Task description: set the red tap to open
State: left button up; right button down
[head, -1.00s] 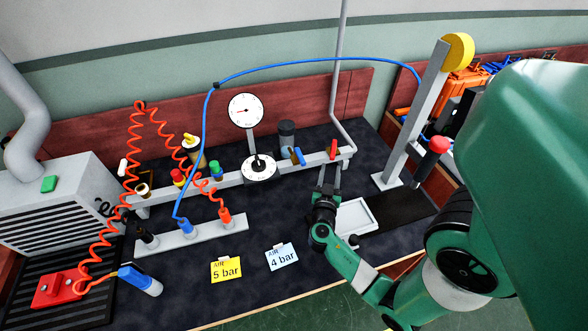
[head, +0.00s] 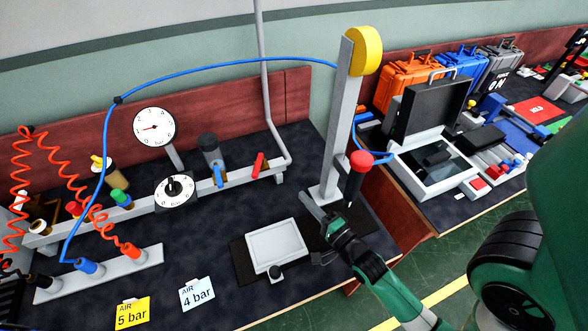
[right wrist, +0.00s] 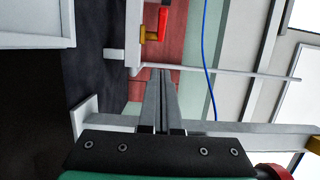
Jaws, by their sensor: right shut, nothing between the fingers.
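The red tap (head: 259,165) sits near the right end of the grey pipe rail at the back of the bench. In the head view its handle slants upward, across the rail's line. It also shows in the right wrist view (right wrist: 162,22), with a brass-coloured body beside its red handle. My right gripper (head: 308,198) is shut and empty, to the right of and nearer than the tap, by the foot of the grey post. Its closed fingers (right wrist: 158,75) point toward the rail end in the wrist view, apart from the tap. My left gripper is out of view.
A grey post (head: 341,120) with a yellow disc and a red-topped handle (head: 361,162) stands close to my right gripper. A white tray (head: 275,247) lies in front. A blue tap (head: 217,175) and gauges stand left of the red tap. A blue hose (head: 220,65) arches overhead.

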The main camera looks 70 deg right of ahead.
jog(key=w, duration=0.2)
jog(key=b, duration=0.2)
send_near(260, 167)
jog(key=d, duration=0.3)
jog(key=w+b, duration=0.1)
jog(key=w, duration=0.1)
jog(key=w+b, duration=0.1)
jog(key=w, duration=0.1)
jog(key=shift+d+f, duration=0.15)
jog(key=shift+f, duration=0.1)
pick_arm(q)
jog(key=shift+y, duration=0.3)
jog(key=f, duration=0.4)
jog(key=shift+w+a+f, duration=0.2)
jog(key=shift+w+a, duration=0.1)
pick_arm(e)
jog(key=shift+w+r, duration=0.15)
jog(key=shift+w, duration=0.15)
pick_arm(q)
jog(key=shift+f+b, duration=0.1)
jog(key=shift+b, duration=0.3)
